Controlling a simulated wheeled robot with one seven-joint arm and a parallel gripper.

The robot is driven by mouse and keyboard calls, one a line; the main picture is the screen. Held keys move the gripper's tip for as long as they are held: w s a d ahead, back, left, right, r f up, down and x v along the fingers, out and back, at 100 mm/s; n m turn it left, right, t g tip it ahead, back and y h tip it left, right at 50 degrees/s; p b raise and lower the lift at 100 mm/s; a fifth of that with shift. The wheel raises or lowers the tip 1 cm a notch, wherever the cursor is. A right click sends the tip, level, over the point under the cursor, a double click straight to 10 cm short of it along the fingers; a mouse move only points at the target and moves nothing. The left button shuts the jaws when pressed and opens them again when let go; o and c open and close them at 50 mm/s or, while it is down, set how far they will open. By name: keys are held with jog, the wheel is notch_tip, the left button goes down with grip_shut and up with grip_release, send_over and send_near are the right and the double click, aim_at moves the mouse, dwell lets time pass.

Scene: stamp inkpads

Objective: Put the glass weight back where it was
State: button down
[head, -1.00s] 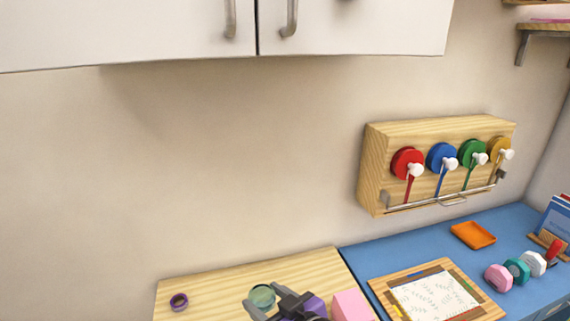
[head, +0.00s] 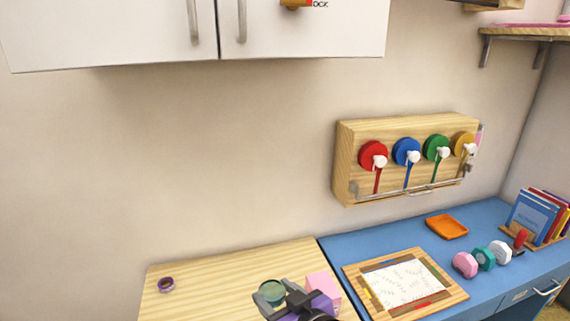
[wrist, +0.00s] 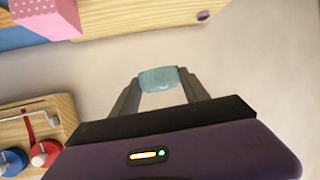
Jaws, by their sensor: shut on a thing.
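The glass weight is a translucent blue-green disc (wrist: 159,79), seen edge-on between my fingertips in the wrist view. In the head view the glass weight (head: 272,291) shows as a round greenish disc at the bottom middle, in front of the wooden top. My gripper (head: 274,296) is shut on it. The gripper also shows in the wrist view (wrist: 158,84), with one finger on each side of the disc. Whether the glass touches anything below is not clear.
A pink box (head: 322,286) stands right beside my gripper on the wooden top (head: 215,282). A purple ring (head: 166,285) lies at left. The blue desk (head: 345,250) holds a framed sheet (head: 400,283), an orange tray (head: 447,227) and several stamps. A ribbon rack (head: 405,165) hangs above.

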jog(key=s+d+f+m+t+h, duration=0.1)
jog(key=s+d+f+m+h, duration=0.2)
jog(key=s+d+f, duration=0.4)
jog(key=s+d+f+m+t+h, duration=0.1)
jog(key=s+d+f+m+h, duration=0.2)
jog(key=s+d+f, duration=0.4)
jog(key=d+f+h, duration=0.1)
jog(key=d+f, duration=0.5)
jog(key=d, duration=0.2)
jog(key=shift+f+m, duration=0.3)
jog(key=shift+f, duration=0.05)
